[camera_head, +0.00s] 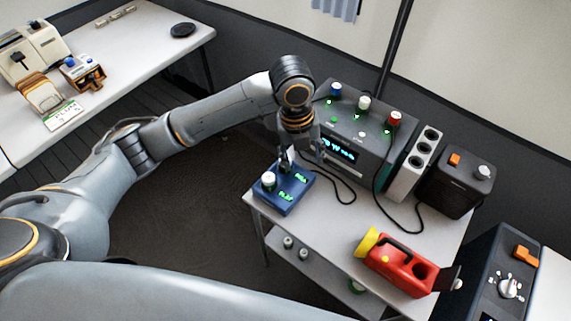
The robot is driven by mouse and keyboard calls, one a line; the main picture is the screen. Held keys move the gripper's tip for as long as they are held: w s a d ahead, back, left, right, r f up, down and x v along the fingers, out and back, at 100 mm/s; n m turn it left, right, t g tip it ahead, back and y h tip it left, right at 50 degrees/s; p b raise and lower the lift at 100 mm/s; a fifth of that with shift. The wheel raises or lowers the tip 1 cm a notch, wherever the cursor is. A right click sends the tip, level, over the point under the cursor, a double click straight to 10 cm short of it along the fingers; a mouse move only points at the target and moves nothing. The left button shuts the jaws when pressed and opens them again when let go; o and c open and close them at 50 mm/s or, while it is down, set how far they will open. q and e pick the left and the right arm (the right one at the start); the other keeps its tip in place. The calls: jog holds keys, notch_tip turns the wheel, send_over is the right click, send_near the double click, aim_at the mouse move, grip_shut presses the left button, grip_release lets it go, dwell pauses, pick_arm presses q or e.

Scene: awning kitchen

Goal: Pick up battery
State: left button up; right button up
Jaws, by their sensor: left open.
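My left arm comes in from the left, and its gripper (301,158) points down over the back of a blue box (271,203). The gripper is open. The blue box has green lit displays and a white round cap, and sits on the left corner of the small grey table (349,218). A small white piece (291,154) shows beside the gripper's fingers at the back of the box. I cannot tell whether this is the battery or whether the fingers touch it. My right gripper is not in view.
A dark power unit (352,130) with coloured knobs stands close behind the gripper. A socket strip (414,163), a black box (455,181) and a red canister (398,265) share the table. Black cables lie across it. Small cylinders (288,242) stand on the lower shelf.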

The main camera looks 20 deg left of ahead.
pick_arm(q)
jog(key=w+a+r+m+y, duration=0.1)
jog(key=w+a+r+m, duration=0.2)
jog(key=w+a+r, duration=0.15)
jog(key=f, duration=0.8)
jog(key=f+p, duration=0.1)
jog(key=f, duration=0.4)
jog(key=shift+s+a, duration=0.4)
jog(key=shift+r, duration=0.1)
jog(key=c, duration=1.2)
